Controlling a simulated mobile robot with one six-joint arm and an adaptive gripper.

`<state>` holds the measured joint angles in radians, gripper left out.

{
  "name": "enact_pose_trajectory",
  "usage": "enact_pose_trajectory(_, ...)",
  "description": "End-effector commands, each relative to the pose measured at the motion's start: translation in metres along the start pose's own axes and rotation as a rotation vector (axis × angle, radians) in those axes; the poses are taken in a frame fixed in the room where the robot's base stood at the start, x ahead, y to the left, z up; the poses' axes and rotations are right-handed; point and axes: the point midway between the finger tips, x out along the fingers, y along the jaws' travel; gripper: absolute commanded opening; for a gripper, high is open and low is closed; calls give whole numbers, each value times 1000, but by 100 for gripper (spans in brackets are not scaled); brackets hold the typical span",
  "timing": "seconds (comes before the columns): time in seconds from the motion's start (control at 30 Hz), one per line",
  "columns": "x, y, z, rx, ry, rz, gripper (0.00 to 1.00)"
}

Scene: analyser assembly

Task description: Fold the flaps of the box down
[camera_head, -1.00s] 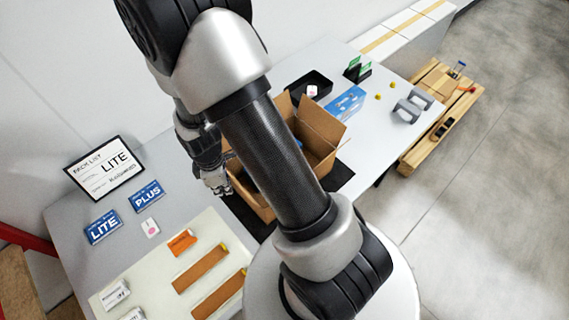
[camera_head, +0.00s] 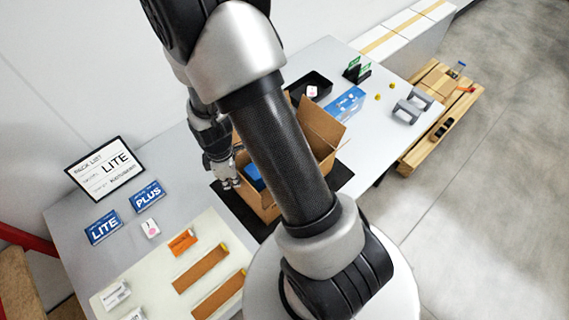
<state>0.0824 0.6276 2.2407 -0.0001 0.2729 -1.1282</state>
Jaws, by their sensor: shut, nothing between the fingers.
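The open cardboard box (camera_head: 325,149) stands on a dark mat on the table, partly hidden behind my arm. Its right flap (camera_head: 322,122) stands up and leans outward, and another flap shows upright at the back. A blue item (camera_head: 254,177) shows inside the box. My gripper (camera_head: 230,184) is shut and empty at the box's left side, close to the left wall. I cannot tell whether it touches the box. The left flap is not clearly visible, and the near side is partly hidden by my arm.
A black tray (camera_head: 309,85) and a blue-and-white box (camera_head: 345,103) lie behind and right of the cardboard box. A pack-list sign (camera_head: 104,169) and blue LITE (camera_head: 103,228) and PLUS (camera_head: 147,196) cards are at left. Grey blocks (camera_head: 411,106) sit at the right.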

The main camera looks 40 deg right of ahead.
Motion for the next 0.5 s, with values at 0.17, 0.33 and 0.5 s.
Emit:
enact_pose_trajectory(0.17, -2, 4, 6, 0, 0, 0, 0)
enact_pose_trajectory(0.33, -3, 9, 15, 1, 0, 1, 0)
enact_pose_trajectory(0.5, -4, 17, 30, 2, 0, 0, 0)
